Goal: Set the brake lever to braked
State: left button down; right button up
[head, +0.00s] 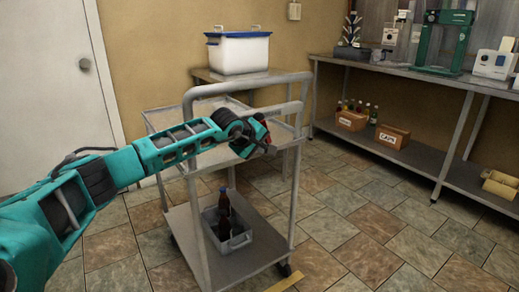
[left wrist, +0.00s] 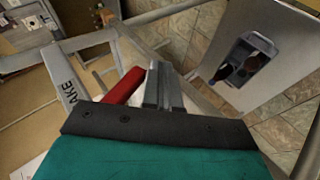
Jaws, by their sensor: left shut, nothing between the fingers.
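My left gripper (head: 268,150) reaches across to the cart and is by its upper rails. In the left wrist view its two fingers (left wrist: 164,88) are together, with nothing held between them. A red bar (left wrist: 124,88), which looks like the brake lever's handle, lies just left of the fingers. Whether they touch is unclear. A grey plate with dark letters reading "AKE" (left wrist: 68,88) is further left, its first letters cut off. The gripper body hides the bar's lower end, so its setting cannot be told. My right gripper is not in view.
The metal cart (head: 187,108) has tubular rails around my gripper. Its lower shelf holds a grey crate (head: 240,239) with dark bottles. A white tub (head: 239,58) stands on a table behind. A long workbench (head: 420,80) is at right; tiled floor between is clear.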

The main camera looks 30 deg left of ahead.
pick_arm(q)
jog(key=shift+w+d+r, duration=0.1)
jog(key=shift+w+d, duration=0.05)
jog(key=shift+w, duration=0.15)
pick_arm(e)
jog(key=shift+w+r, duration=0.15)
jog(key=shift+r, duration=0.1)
pick_arm(q)
jog(key=shift+r, duration=0.15)
jog(key=shift+r+p, duration=0.5)
jog(key=shift+r, duration=0.3)
jog(key=shift+f, duration=0.1)
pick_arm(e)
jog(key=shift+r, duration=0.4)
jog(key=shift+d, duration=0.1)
